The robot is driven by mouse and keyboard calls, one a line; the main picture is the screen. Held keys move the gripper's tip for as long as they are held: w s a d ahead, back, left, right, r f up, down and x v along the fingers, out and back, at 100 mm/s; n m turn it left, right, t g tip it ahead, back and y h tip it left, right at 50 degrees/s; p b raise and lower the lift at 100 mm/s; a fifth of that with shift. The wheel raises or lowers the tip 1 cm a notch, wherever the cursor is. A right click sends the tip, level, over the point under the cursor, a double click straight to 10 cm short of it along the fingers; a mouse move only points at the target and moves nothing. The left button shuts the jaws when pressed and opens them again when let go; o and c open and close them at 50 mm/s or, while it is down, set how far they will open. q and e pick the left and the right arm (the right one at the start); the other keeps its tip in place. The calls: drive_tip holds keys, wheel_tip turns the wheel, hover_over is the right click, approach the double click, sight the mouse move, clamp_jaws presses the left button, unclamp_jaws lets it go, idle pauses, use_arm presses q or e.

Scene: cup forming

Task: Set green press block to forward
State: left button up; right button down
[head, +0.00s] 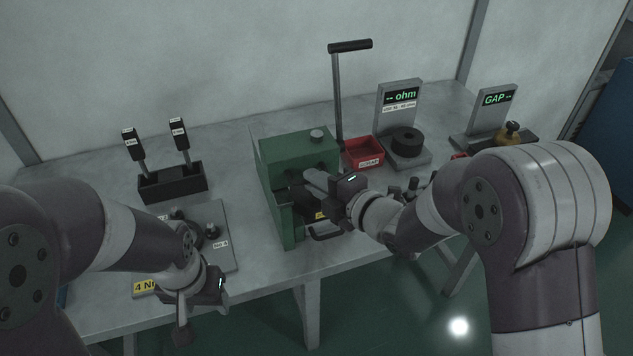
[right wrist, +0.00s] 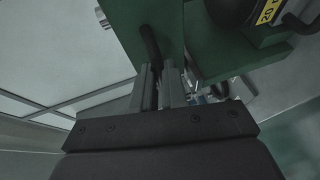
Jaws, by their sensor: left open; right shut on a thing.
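The green press block (head: 298,150) stands upright on the grey table, with a round grey knob on top. It also shows in the right wrist view (right wrist: 205,40). My right gripper (head: 312,187) is at the press's front right side. In the right wrist view my right gripper (right wrist: 165,85) is shut on a dark rod-like handle (right wrist: 150,42) at the green body; the exact grip is partly hidden by the fingers. My left gripper (head: 183,325) is open and empty, low at the table's front edge, away from the press.
A tall lever (head: 338,100) rises behind the press. A red tray (head: 363,152), an ohm display stand (head: 398,97) and a GAP display stand (head: 494,100) are to the right. A black holder (head: 172,183) with two tools and a grey plate (head: 222,240) are left.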

drive_tip(key=c, duration=1.2)
unclamp_jaws()
drive_tip(key=shift+s+f, duration=0.1)
drive_tip(key=shift+f, duration=0.05)
drive_tip(key=v, duration=1.2)
drive_tip(key=shift+s+d+r, duration=0.25)
drive_tip(key=shift+s, duration=0.05)
